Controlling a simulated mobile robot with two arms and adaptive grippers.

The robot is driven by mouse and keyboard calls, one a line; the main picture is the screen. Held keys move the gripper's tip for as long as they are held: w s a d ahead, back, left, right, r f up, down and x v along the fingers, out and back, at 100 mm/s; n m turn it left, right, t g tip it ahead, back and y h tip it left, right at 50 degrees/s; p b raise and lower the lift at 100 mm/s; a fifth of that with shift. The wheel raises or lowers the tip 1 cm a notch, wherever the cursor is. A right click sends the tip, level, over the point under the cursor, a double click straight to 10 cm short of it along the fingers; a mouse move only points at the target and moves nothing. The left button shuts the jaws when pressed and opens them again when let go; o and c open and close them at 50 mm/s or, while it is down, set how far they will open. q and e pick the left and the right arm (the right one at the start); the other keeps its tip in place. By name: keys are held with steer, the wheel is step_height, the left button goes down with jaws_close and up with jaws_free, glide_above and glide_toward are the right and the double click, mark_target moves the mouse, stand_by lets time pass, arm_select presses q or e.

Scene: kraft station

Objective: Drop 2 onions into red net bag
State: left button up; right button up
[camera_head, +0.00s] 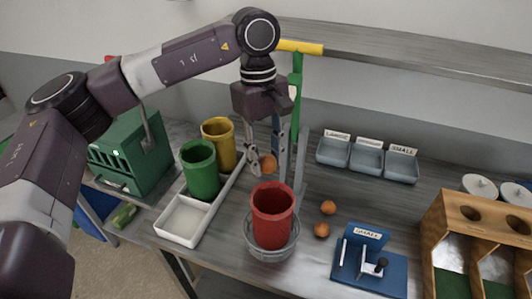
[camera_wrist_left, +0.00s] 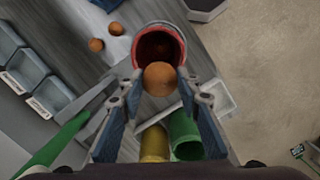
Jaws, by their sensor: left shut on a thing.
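My left gripper (camera_head: 268,165) is shut on an orange-brown onion (camera_head: 268,163) above the table, just behind the red container (camera_head: 272,215). In the left wrist view the held onion (camera_wrist_left: 159,79) sits between the fingertips, in line with the near rim of the red container (camera_wrist_left: 150,50). The red container looks like an open cup with its mouth up, standing in a clear round holder (camera_head: 270,247). Two more onions, one (camera_head: 328,208) behind the other (camera_head: 321,230), lie on the table to its right. My right gripper is not in view.
A green post (camera_head: 296,100) rises behind. Grey bins (camera_head: 366,159), a blue stand (camera_head: 368,270) and a wooden rack (camera_head: 447,225) are right.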

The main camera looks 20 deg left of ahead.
arm_select(q)
steer(key=shift+s+r, duration=0.1)
steer(key=shift+s, duration=0.05)
steer(key=o, duration=1.2)
steer(key=shift+c, duration=0.2)
steer(key=shift+r, duration=0.3)
step_height(320, 180, up, 11)
steer(key=a, duration=0.1)
steer(key=shift+w+r, duration=0.15)
steer(key=shift+w, duration=0.3)
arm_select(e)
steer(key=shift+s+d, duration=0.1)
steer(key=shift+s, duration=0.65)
arm_select(q)
steer(key=shift+a, duration=0.1)
steer(key=shift+s, duration=0.1)
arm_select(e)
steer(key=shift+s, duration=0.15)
